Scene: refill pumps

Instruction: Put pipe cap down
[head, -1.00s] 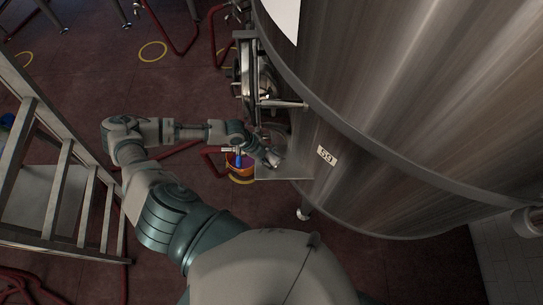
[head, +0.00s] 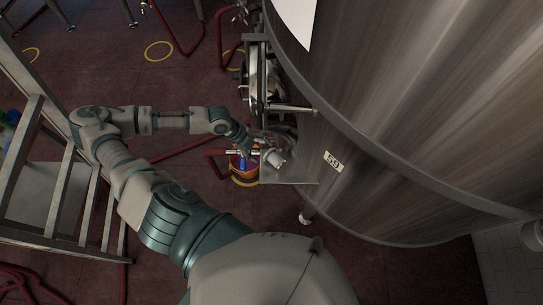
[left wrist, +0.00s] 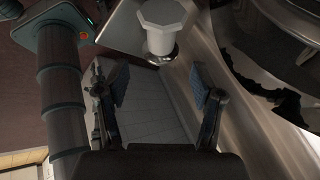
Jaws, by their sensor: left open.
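The pipe cap (head: 273,157) is a pale grey piece on the small metal shelf (head: 290,176) at the tank's side. In the left wrist view the cap (left wrist: 162,22) shows a wide octagonal head and a narrower round part below. It stands on or at the edge of the shelf plate (left wrist: 120,32); the contact is hard to make out. My left gripper (left wrist: 157,84) is open and empty, its two fingers apart, with the cap beyond their tips. In the head view the left gripper (head: 254,146) is just left of the cap. My right gripper is out of view.
The large steel tank (head: 400,100) fills the right side, with an open round hatch (head: 262,80) above the shelf. An orange bucket (head: 241,165) with blue contents stands below the gripper. A metal stair (head: 50,180) stands at left. Red hoses lie on the floor.

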